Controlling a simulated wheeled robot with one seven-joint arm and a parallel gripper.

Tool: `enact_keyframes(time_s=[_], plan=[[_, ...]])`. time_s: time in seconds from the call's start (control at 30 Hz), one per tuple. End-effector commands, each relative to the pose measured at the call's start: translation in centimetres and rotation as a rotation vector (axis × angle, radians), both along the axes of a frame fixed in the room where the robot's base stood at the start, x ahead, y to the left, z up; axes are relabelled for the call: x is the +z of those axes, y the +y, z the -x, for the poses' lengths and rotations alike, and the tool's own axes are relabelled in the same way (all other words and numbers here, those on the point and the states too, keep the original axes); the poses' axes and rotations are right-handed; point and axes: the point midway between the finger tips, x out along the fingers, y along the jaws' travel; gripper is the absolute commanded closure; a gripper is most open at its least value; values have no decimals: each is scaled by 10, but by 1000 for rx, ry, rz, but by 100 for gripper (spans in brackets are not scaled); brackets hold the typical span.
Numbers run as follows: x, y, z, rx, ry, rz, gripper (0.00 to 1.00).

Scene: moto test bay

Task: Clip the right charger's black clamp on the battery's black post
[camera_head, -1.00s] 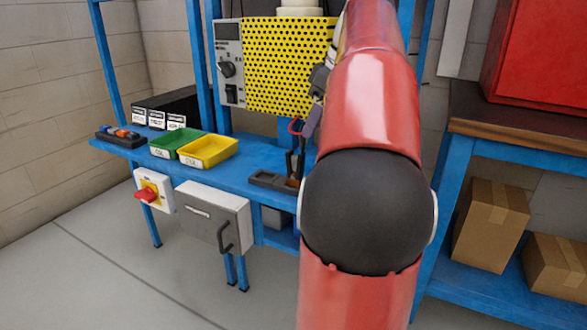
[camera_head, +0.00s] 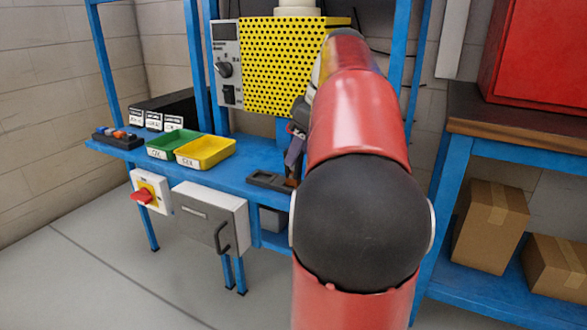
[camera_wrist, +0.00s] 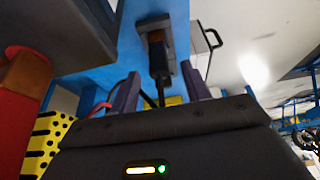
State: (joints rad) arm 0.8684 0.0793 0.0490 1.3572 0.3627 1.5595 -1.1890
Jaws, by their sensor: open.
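My gripper (camera_wrist: 160,72) is open, its two dark fingers on either side of a black clamp (camera_wrist: 160,60) in the wrist view. The clamp is at a grey holder (camera_wrist: 149,24) on the blue bench, with a brown-orange part at its far end. I cannot tell whether the fingers touch it. In the head view my gripper (camera_head: 295,150) is partly hidden by my red arm, just above the holder (camera_head: 266,180). A red cable or clamp part (camera_wrist: 97,108) shows left of the fingers. I cannot make out the battery or its black post in these views.
The blue bench (camera_head: 233,172) carries a green tray (camera_head: 160,150), a yellow tray (camera_head: 222,152) and small labelled boxes (camera_head: 154,121). A yellow perforated machine (camera_head: 285,65) stands behind. A workbench (camera_head: 520,128) with a red cabinet (camera_head: 540,55) is at the right.

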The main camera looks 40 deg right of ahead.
Motion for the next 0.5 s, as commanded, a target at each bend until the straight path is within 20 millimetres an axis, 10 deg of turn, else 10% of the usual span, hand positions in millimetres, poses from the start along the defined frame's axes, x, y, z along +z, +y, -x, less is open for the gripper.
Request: enact_keyframes(time_s=[0.5], plan=[[-39, 9, -21, 0, 1, 0, 53]])
